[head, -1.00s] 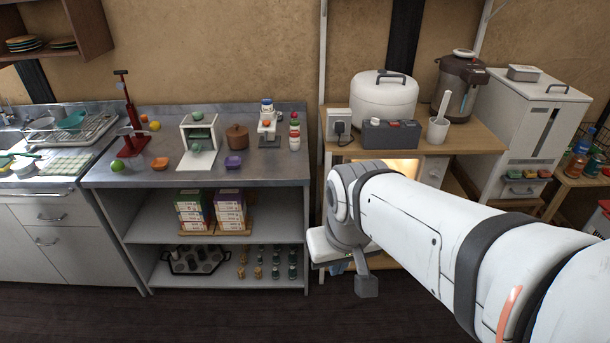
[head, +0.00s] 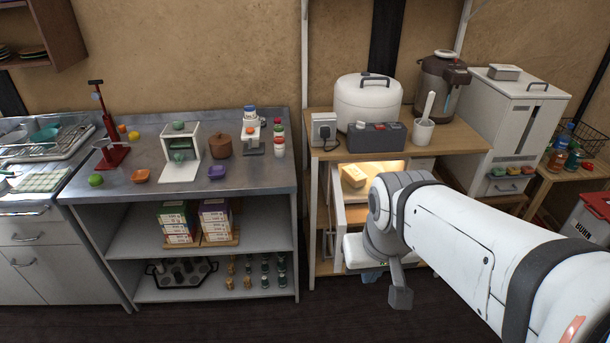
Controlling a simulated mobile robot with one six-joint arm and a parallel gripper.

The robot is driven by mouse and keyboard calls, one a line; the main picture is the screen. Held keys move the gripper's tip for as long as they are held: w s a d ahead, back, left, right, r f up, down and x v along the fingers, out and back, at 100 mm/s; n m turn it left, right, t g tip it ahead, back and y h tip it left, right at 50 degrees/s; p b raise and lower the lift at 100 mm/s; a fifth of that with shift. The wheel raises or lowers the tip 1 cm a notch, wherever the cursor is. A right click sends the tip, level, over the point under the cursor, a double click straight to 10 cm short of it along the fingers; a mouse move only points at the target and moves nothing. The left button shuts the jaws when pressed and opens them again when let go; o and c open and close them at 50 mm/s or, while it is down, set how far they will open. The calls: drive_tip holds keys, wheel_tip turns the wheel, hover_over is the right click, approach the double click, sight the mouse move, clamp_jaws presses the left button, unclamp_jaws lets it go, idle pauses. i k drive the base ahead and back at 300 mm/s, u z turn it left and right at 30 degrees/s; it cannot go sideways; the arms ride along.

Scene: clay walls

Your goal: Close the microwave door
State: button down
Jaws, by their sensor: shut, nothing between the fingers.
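The microwave (head: 421,166) sits on the shelf below the wooden top, its lit inside showing a yellow block (head: 353,176). Its door (head: 336,205) appears to stand open on the left side, swung out toward me and seen nearly edge-on. My arm covers the lower right part of the microwave. My gripper (head: 372,275) points down, in front of and below the microwave, just right of the door. Its fingers are small and partly hidden; they look shut and empty. I cannot tell whether the gripper touches the door.
A rice cooker (head: 368,103), a grey box (head: 376,137) and a white cup (head: 423,132) stand on the wooden top (head: 455,140). A steel counter with shelves (head: 130,180) stands to the left. The dark floor (head: 220,322) in front is clear.

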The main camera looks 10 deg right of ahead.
sight(337, 212)
drive_tip(key=u, duration=0.05)
drive_tip(key=i, duration=1)
drive_tip(key=z, duration=0.05)
